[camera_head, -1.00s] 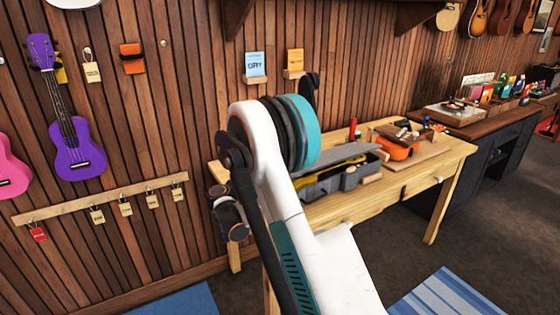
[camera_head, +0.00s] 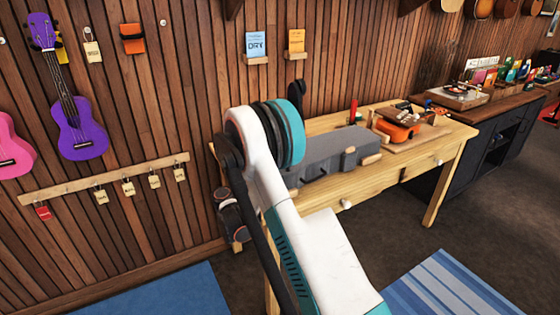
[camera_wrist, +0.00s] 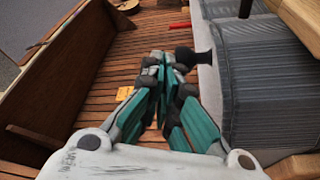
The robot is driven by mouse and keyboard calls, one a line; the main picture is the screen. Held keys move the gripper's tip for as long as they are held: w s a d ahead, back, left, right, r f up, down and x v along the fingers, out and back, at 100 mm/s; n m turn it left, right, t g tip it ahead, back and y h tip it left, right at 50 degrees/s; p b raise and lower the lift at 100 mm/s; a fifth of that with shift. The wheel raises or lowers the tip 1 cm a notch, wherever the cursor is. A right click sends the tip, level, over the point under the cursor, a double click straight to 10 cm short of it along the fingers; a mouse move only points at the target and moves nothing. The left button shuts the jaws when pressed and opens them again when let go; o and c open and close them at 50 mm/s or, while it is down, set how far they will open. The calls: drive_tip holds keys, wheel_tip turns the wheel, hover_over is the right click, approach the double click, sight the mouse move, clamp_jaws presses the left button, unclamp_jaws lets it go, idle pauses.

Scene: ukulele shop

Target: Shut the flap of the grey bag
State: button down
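The grey bag (camera_head: 328,150) lies on the wooden workbench, partly behind my arm in the head view. Its top looks covered by the grey flap, lying nearly flat, and no contents show. In the wrist view the ribbed grey bag (camera_wrist: 265,85) fills the right side. My gripper (camera_wrist: 165,65) has its teal and grey fingers drawn together, with nothing visible between them. It is just left of the bag, beside a dark knob-like piece (camera_wrist: 190,57) at the bag's edge; contact cannot be told. My gripper's fingers cannot be made out in the head view.
An orange ukulele (camera_head: 396,131) lies on the workbench (camera_head: 335,187) right of the bag. A red upright object (camera_head: 353,110) stands behind it. The plank wall (camera_head: 180,100) with hung ukuleles is behind. Floor is clear in front, with blue rugs (camera_head: 440,285).

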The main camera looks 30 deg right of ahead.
drive_tip(key=shift+f, duration=0.1)
drive_tip(key=shift+r+p, duration=0.3)
drive_tip(key=shift+r, duration=0.25)
wheel_tip(320, 180, up, 3)
drive_tip(key=shift+r+p, duration=0.15)
drive_tip(key=shift+p, duration=0.6)
drive_tip(key=a+f+p, duration=0.2)
drive_tip(key=a+f, duration=0.2)
drive_tip(key=a, duration=0.6)
drive_tip(key=s+a+r+n+y, duration=0.2)
drive_tip(key=s+r+y, duration=0.7)
drive_tip(key=r, duration=0.3)
drive_tip(key=s+a+t+y, duration=0.1)
drive_tip(key=s+a+y, duration=0.4)
drive_tip(key=s, duration=0.8)
drive_tip(key=s+a+t+y, duration=0.1)
drive_tip(key=s+a+y, duration=0.4)
drive_tip(key=s+a, duration=0.5)
drive_tip(key=s, duration=0.2)
drive_tip(key=shift+s+a, duration=0.25)
drive_tip(key=shift+s, duration=0.15)
